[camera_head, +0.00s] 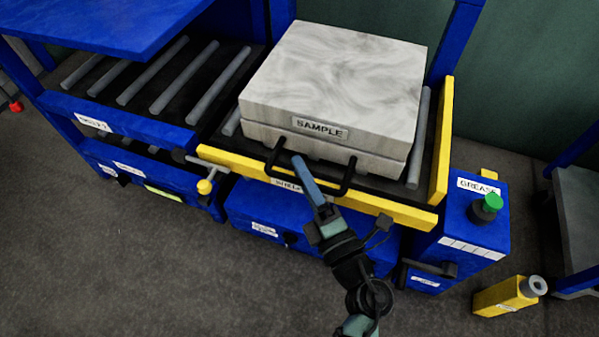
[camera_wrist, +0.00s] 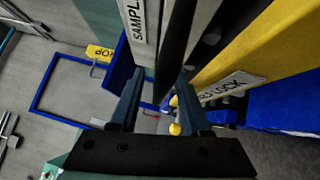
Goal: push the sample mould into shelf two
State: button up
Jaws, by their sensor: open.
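The sample mould (camera_head: 335,80) is a grey-white marbled block with a SAMPLE label. It rests on rollers inside a yellow-edged bay, with a black U-shaped handle on its front face. My gripper (camera_head: 298,160) is in front of the mould, with its fingertips at the handle, above the yellow front rail (camera_head: 370,202). In the wrist view my gripper (camera_wrist: 160,97) has its two fingers apart; the mould (camera_wrist: 137,30) is at the top and the yellow rail (camera_wrist: 235,75) at the right. I cannot tell whether the fingers touch the handle. I cannot tell which shelf is two.
A blue roller bay (camera_head: 150,85) adjoins on the left, partly under a blue plate (camera_head: 100,20). A yellow-knobbed lever (camera_head: 205,187) stands at the rail's left end. A grease box (camera_head: 470,225) and yellow bottle (camera_head: 505,296) are at the right. The front floor is clear.

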jog(key=shift+x, duration=0.8)
grip_shut()
dwell(0.9)
